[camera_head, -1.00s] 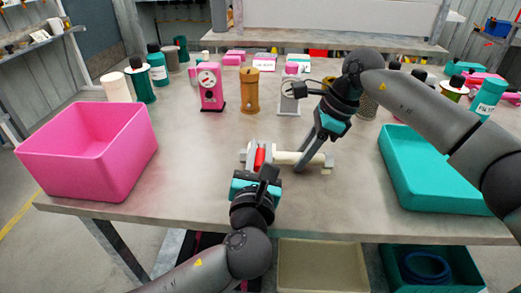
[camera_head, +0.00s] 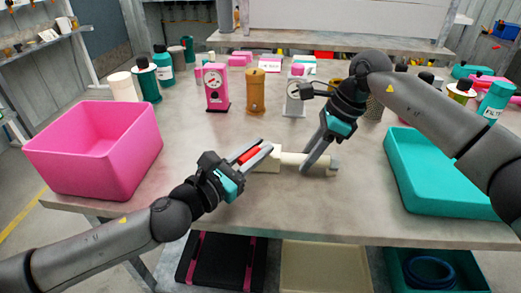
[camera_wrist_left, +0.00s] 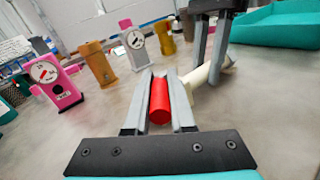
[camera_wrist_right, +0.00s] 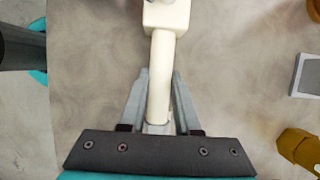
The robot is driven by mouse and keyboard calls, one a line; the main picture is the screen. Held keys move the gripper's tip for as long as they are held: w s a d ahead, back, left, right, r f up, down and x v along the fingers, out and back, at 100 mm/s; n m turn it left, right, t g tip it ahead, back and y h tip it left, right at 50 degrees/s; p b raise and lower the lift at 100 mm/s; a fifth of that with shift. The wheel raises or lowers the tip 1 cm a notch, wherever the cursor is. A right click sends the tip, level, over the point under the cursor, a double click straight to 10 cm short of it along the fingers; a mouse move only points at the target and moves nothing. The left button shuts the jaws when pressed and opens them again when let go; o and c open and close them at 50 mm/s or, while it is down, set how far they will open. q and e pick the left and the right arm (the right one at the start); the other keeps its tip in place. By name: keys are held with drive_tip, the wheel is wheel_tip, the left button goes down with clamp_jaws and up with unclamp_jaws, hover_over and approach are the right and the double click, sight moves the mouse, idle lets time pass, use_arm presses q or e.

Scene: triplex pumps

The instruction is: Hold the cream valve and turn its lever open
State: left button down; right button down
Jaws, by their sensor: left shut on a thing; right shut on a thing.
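The cream valve (camera_head: 290,158) lies on the table at the middle, its body running left to right. Its red lever (camera_head: 249,154) points toward the lower left in the head view. My left gripper (camera_head: 257,155) is shut on the red lever, which shows between its fingers in the left wrist view (camera_wrist_left: 159,102). My right gripper (camera_head: 308,163) is shut on the valve's cream pipe, seen between its fingers in the right wrist view (camera_wrist_right: 159,85). The fingers hide part of the lever and pipe.
A pink bin (camera_head: 92,160) stands at the left and a teal tray (camera_head: 450,207) at the right. Pink (camera_head: 216,88), brown (camera_head: 255,92) and grey (camera_head: 294,98) gauge-like blocks and several bottles stand behind the valve. The table in front is clear.

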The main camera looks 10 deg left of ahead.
use_arm(q)
drive_tip(key=shift+w+a+r+m+g+h, duration=0.1)
drive_tip(key=shift+w+a+m+g+h, duration=0.05)
drive_tip(key=shift+m+g+h, duration=0.5)
drive_tip(key=shift+w+a+f+m+g+h, duration=0.1)
drive_tip(key=shift+w+a+m+g+h, duration=0.1)
drive_tip(key=shift+m+g+h, duration=0.45)
drive_tip(key=shift+w+a+r+m+g+h, duration=0.15)
drive_tip(key=shift+m+g+h, duration=0.35)
drive_tip(key=shift+h, duration=0.3)
drive_tip(key=shift+g, duration=0.3)
drive_tip(key=c, duration=0.8)
unclamp_jaws()
drive_tip(key=shift+s, duration=0.1)
drive_tip(key=shift+o, duration=0.2)
drive_tip(key=v, duration=1)
drive_tip(key=shift+a+f, duration=0.1)
drive_tip(key=shift+f, duration=0.2)
drive_tip(key=shift+v, duration=0.9)
